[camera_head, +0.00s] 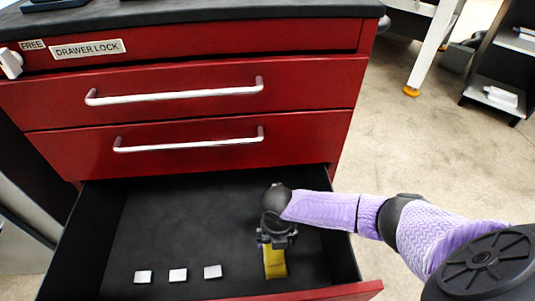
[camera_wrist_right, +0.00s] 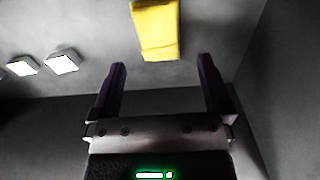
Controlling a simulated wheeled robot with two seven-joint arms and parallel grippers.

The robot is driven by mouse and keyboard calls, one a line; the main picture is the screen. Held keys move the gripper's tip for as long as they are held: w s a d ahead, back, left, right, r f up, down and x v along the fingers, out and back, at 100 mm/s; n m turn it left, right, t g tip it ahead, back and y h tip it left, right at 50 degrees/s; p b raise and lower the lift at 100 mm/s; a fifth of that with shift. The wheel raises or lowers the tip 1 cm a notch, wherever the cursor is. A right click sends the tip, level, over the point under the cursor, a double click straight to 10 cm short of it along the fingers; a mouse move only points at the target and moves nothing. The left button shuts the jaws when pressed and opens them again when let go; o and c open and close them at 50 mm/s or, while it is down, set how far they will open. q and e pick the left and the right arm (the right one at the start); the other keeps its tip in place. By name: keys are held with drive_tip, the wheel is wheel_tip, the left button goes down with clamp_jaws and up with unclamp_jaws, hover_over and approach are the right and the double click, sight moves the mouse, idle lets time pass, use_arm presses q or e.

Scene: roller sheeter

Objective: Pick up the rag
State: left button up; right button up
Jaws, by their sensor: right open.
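The rag is a folded yellow cloth (camera_head: 274,262) lying on the floor of the open bottom drawer, toward its right side. In the right wrist view the rag (camera_wrist_right: 156,30) lies ahead of the fingertips, roughly centred between them. My right gripper (camera_head: 276,240) is inside the drawer, above the rag's far end, and hides part of it. In the right wrist view the gripper (camera_wrist_right: 160,72) has its two dark fingers spread apart with nothing between them. My left gripper is in neither view.
Several small white blocks (camera_head: 178,275) lie left of the rag in the drawer (camera_head: 150,225). The drawer walls surround the gripper, with the right wall (camera_head: 340,250) close by. Above are closed red drawers with silver handles (camera_head: 190,143). Open floor (camera_head: 400,150) lies to the right.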

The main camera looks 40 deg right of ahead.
sight(275, 256)
drive_tip(key=f+b, duration=0.1)
drive_tip(key=f, duration=0.1)
drive_tip(key=f+b, duration=0.1)
drive_tip(key=f, duration=0.1)
drive_tip(key=f+b, duration=0.2)
drive_tip(key=shift+s+a+f, duration=0.35)
drive_tip(key=shift+s+f, duration=0.05)
drive_tip(key=shift+w+f+b, duration=0.1)
drive_tip(key=shift+f+b, duration=0.3)
drive_tip(key=c, duration=1.2)
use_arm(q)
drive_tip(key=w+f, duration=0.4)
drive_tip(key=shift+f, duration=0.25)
use_arm(e)
drive_tip(key=shift+o, duration=0.2)
drive_tip(key=shift+r, duration=0.1)
wheel_tip(275, 256, up, 3)
drive_tip(key=shift+f+p, duration=0.2)
drive_tip(key=shift+p, duration=0.8)
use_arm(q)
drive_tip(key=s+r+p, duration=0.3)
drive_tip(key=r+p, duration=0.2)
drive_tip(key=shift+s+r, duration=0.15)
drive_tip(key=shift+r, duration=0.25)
use_arm(e)
wheel_tip(275, 256, up, 7)
drive_tip(key=shift+r, duration=0.2)
